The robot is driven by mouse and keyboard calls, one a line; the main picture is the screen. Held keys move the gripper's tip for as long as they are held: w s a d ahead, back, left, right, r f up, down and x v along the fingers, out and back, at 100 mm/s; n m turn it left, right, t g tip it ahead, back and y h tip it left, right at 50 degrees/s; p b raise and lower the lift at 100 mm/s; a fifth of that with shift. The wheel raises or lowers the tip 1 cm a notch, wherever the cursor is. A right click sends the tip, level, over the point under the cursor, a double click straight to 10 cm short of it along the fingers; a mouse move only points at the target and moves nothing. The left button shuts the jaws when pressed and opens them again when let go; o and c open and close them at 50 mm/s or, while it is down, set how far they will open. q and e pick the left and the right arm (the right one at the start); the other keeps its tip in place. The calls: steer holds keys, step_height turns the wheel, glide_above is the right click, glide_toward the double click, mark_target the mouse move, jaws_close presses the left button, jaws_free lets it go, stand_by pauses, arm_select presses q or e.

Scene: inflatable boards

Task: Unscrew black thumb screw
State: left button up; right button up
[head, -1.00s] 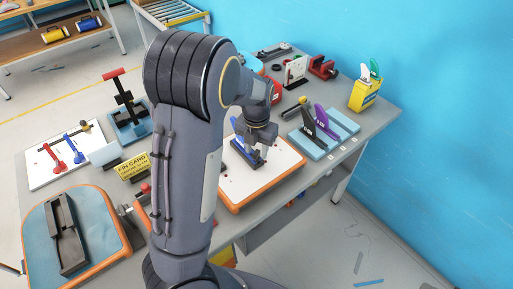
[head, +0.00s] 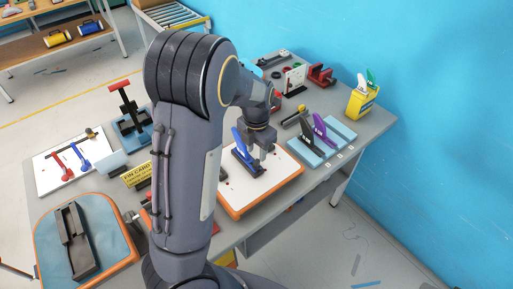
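A white board with an orange edge (head: 234,206) lies on the grey bench. On it stands a black fin box (head: 241,160) with a blue fin (head: 239,140) upright in it. My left gripper (head: 262,157) points down over the right part of the black box, close to it. Its fingers are small and overlap the dark box, so I cannot tell whether they are apart or closed. The black thumb screw cannot be made out; it is too small or hidden by the gripper. My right gripper is not in view.
A blue stand with black and purple fins (head: 323,132) is right of the board. A yellow box (head: 361,101) stands at the bench's right end. My arm hides the bench's middle.

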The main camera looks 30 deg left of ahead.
arm_select(q)
steer(key=shift+m, duration=0.4)
steer(key=m, duration=0.3)
steer(key=shift+m, duration=0.4)
steer(key=m, duration=0.4)
steer(key=m, duration=0.4)
